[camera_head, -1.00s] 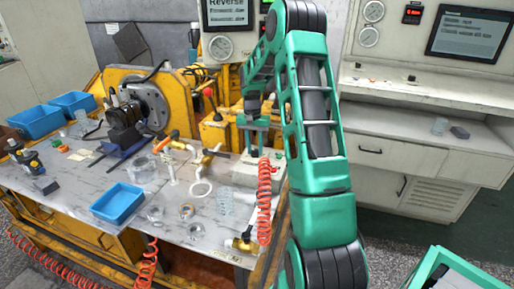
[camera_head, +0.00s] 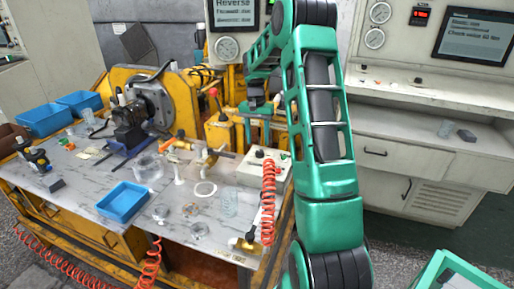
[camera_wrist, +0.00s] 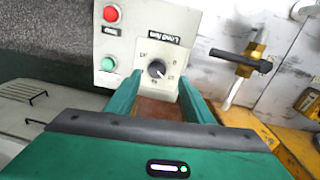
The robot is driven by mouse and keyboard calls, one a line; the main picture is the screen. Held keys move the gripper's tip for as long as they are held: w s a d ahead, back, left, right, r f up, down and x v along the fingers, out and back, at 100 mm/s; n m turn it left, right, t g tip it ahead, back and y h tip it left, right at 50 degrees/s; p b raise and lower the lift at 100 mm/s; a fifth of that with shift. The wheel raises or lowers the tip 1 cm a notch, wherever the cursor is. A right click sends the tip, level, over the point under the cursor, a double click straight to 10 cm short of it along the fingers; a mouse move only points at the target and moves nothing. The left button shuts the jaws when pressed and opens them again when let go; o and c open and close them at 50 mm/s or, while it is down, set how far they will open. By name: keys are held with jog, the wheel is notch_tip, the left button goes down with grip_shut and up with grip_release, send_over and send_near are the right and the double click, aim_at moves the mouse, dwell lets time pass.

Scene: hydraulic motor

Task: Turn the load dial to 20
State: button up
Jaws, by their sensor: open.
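The load dial (camera_wrist: 157,68) is a small dark knob on a light control box (camera_wrist: 145,20), under a label that seems to read "Load/Nm". Its white pointer mark points to the lower right in the wrist view; the scale numbers are too small to read. My gripper (camera_wrist: 160,90) is open, its two green fingers on either side below the dial in the picture, with nothing between them. I see no contact with the dial. In the head view, my gripper (camera_head: 264,132) is above and behind the control box (camera_head: 268,166).
A red button (camera_wrist: 110,13) and a green button (camera_wrist: 108,64) sit left of the dial. A brass valve with a dark handle (camera_wrist: 243,60) is to the right. In the head view, a coiled orange hose (camera_head: 268,205) hangs before the box, and a blue tray (camera_head: 122,203) stands left.

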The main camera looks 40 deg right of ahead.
aim_at(257, 151)
jog(key=shift+w+a+r, duration=0.1)
jog(key=shift+r, duration=1.25)
jog(key=shift+w+a+r, duration=0.1)
jog(key=shift+r, duration=1.2)
